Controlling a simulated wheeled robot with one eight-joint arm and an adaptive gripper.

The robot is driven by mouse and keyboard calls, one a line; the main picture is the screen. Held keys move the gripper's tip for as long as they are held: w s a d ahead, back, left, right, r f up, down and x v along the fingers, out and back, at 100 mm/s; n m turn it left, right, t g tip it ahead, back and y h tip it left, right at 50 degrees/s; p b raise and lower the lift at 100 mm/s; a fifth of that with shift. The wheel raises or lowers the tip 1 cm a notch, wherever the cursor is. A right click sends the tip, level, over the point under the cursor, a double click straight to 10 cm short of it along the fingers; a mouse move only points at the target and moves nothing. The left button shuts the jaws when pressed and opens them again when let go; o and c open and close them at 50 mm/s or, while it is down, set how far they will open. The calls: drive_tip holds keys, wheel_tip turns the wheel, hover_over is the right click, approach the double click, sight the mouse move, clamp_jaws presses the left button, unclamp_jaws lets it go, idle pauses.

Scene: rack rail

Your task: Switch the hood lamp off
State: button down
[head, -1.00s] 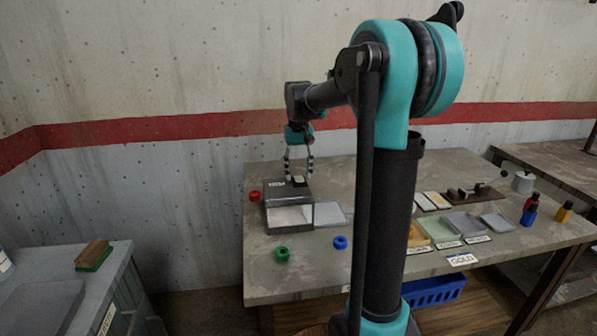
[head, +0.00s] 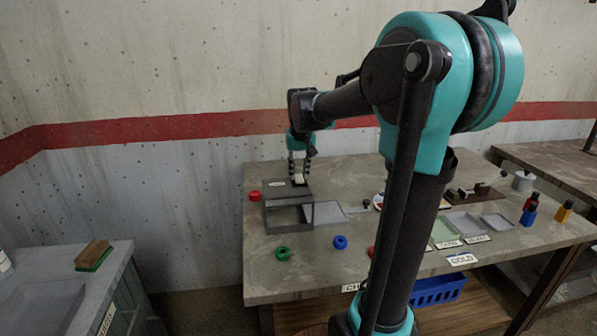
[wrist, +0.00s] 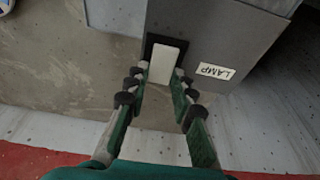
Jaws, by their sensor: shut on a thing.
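The hood (head: 283,197) is a dark grey box on the table's left part; its inside looks dark grey and unlit. The hood also shows in the wrist view (wrist: 215,35). Its lamp switch (wrist: 164,64) is a white lever in a black frame, beside a label reading LAMP (wrist: 215,71). My gripper (wrist: 158,82) has its fingers on both sides of the white lever and is shut on it. In the head view my gripper (head: 300,178) stands over the top of the hood, pointing down.
Trays (head: 463,223) and bottles stand farther right. My arm hides the table's middle.

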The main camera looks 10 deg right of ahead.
drive_tip(key=shift+s+t, duration=0.2)
drive_tip(key=shift+t, duration=0.4)
drive_tip(key=c, duration=1.3)
unclamp_jaws()
drive_tip(key=v, duration=1.2)
